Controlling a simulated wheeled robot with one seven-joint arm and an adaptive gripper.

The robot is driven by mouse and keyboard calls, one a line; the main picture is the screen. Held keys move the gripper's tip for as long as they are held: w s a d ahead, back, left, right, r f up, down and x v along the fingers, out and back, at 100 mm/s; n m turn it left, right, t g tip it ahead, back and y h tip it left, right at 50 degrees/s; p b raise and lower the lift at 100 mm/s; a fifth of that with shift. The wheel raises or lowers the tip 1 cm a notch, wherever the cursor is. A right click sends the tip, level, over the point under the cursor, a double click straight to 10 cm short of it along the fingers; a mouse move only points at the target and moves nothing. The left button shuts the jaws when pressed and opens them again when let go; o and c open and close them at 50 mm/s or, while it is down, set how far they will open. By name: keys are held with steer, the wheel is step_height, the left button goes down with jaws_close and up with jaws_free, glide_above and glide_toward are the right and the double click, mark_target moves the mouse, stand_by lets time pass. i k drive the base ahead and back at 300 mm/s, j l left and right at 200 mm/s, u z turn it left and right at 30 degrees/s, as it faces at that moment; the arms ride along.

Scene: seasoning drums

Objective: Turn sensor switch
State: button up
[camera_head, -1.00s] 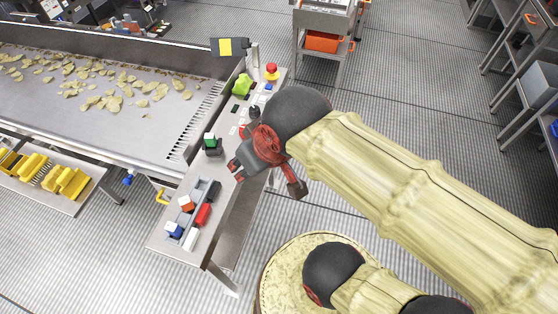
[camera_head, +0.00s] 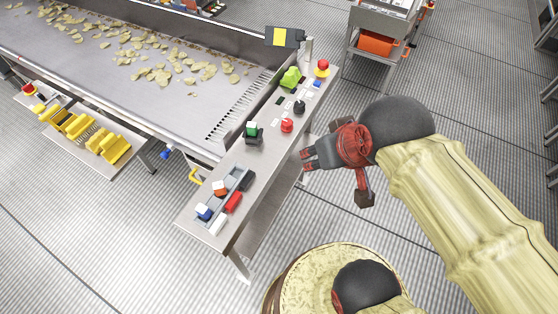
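The control panel (camera_head: 270,148) is a narrow metal shelf along the right end of the conveyor. No readable label shows which one is the sensor switch. My gripper (camera_head: 305,160) is at the panel's right edge, just below and right of the red knob, with its fingers pointing left. It appears apart from the knobs and holds nothing visible. The finger gap is too small to judge.
A red and yellow emergency button (camera_head: 322,69) and a green piece (camera_head: 290,78) are at the panel's far end. A grey tray (camera_head: 222,195) with coloured blocks is at its near end. The conveyor (camera_head: 150,80) carries chips.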

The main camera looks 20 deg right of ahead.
mark_target(287, 126)
steer(key=i+l+u, duration=0.1)
steer(key=l, duration=0.3)
steer(key=i+l+u, duration=0.15)
steer(key=l, duration=0.3)
steer(key=l+u, duration=0.1)
steer(key=l, duration=0.35)
